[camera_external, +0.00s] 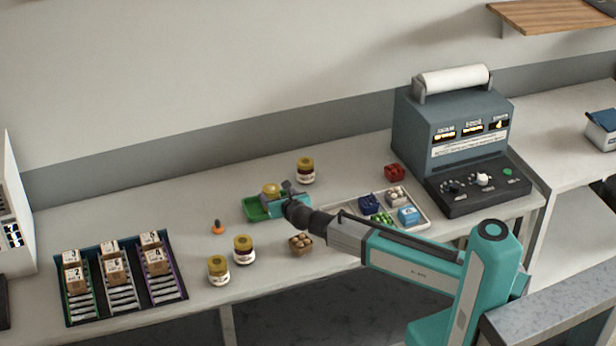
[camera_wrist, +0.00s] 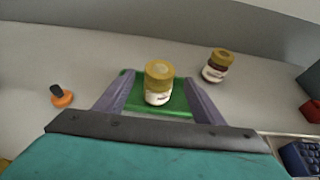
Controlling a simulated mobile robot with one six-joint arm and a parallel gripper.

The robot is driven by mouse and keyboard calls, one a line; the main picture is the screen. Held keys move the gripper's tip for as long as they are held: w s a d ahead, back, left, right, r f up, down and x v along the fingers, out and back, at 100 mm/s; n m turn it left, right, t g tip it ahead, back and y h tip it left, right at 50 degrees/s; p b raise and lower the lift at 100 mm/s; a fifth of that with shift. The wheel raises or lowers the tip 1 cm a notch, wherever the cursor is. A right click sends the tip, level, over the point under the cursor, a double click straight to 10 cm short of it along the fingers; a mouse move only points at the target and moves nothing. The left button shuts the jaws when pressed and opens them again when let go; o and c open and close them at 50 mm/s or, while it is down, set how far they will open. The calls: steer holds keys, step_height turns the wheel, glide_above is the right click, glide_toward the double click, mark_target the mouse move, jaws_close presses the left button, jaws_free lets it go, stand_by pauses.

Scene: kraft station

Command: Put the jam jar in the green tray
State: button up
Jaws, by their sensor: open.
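The green tray (camera_external: 257,212) lies on the bench, partly hidden by my gripper; it also shows in the wrist view (camera_wrist: 180,106). A jar with a yellow lid and pale label (camera_wrist: 158,84) stands upright in the tray; its lid shows in the external view (camera_external: 271,189). My gripper (camera_wrist: 160,88) is open, with one finger on each side of this jar and visible gaps to it. Its contents are hard to make out. In the external view my gripper (camera_external: 285,200) is low over the tray.
A dark-filled jar (camera_external: 306,171) stands behind the tray, and two more jars (camera_external: 243,250) (camera_external: 218,271) stand in front. An orange-based object (camera_external: 218,227) is left. A divided tray (camera_external: 420,222) and a small egg-filled box (camera_external: 301,244) are right. A card rack (camera_external: 120,300) is far left.

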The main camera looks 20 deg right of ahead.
steer(key=shift+b+v, duration=0.4)
steer(key=shift+v, duration=2.25)
steer(key=shift+a, duration=0.1)
